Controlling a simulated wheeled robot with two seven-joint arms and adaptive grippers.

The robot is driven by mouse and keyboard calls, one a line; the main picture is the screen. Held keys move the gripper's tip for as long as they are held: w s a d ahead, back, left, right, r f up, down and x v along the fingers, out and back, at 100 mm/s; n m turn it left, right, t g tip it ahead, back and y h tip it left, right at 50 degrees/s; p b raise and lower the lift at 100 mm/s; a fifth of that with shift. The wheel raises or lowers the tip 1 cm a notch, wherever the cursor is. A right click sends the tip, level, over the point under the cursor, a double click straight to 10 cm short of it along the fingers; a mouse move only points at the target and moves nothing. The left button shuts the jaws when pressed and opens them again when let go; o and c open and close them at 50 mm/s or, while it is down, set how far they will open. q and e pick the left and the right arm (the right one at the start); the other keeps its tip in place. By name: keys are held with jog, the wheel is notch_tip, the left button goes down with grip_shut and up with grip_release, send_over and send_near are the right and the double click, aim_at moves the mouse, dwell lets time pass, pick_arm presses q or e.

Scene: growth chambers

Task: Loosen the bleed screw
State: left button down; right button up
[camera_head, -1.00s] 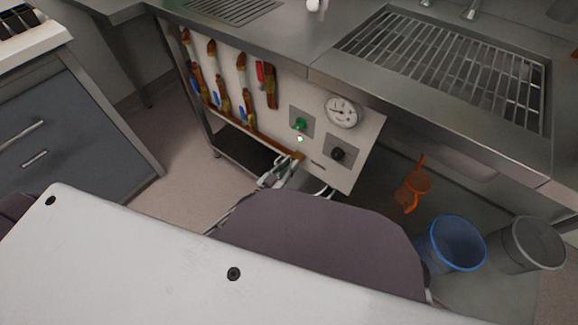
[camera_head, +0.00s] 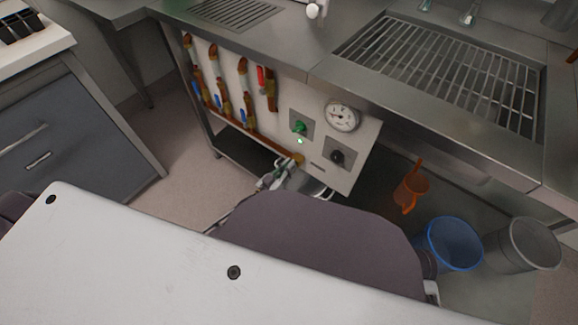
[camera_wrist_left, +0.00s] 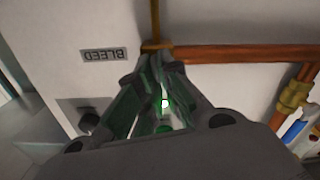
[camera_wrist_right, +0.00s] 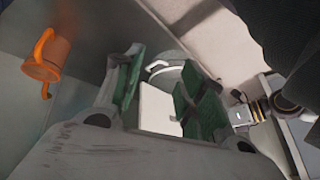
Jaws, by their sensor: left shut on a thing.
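The bleed screw (camera_wrist_left: 155,46) is a small brass piece at the end of the copper pipe, beside an upside-down BLEED label (camera_wrist_left: 103,55) in the left wrist view. In the head view the brass end of the pipe (camera_head: 298,158) is low on the white panel (camera_head: 345,180). My left gripper (camera_wrist_left: 157,56) is shut on the screw; its fingertips hide part of it. In the head view my left gripper (camera_head: 285,168) is at the panel's lower edge. My right gripper (camera_wrist_right: 160,75) is open, with a pale flat thing and a white-handled bucket (camera_wrist_right: 172,72) beyond its fingers.
The panel carries a round gauge (camera_head: 342,116), a lit green button (camera_head: 300,127), a black knob (camera_head: 338,156) and several valves. A grated steel bench is above.

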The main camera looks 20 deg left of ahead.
pick_arm(q)
jog(key=shift+w+a+f+n+p, duration=0.1)
jog(key=shift+a+f+n+p, duration=0.1)
jog(key=shift+n, duration=1.95)
jog(key=shift+s+a+f+n+p, duration=0.1)
jog(key=shift+n+p, duration=0.15)
jog(key=shift+n, duration=1.85)
jog(key=shift+w+a+f+n+p, duration=0.1)
jog(key=shift+f+n+p, duration=0.1)
jog(key=shift+n, duration=1.95)
pick_arm(e)
jog(key=shift+s+d+r+g+h, duration=0.2)
jog(key=shift+d+r, duration=0.1)
jog(key=shift+r, duration=0.5)
jog(key=shift+s+d+r+g+h, duration=0.1)
jog(key=shift+s+d+r+g, duration=0.15)
jog(key=shift+r, duration=0.5)
jog(key=shift+w+r, duration=0.1)
jog(key=shift+w, duration=0.05)
pick_arm(q)
jog(key=c, duration=1.6)
grip_release()
jog(key=shift+r, duration=0.1)
jog(key=shift+v, duration=5.95)
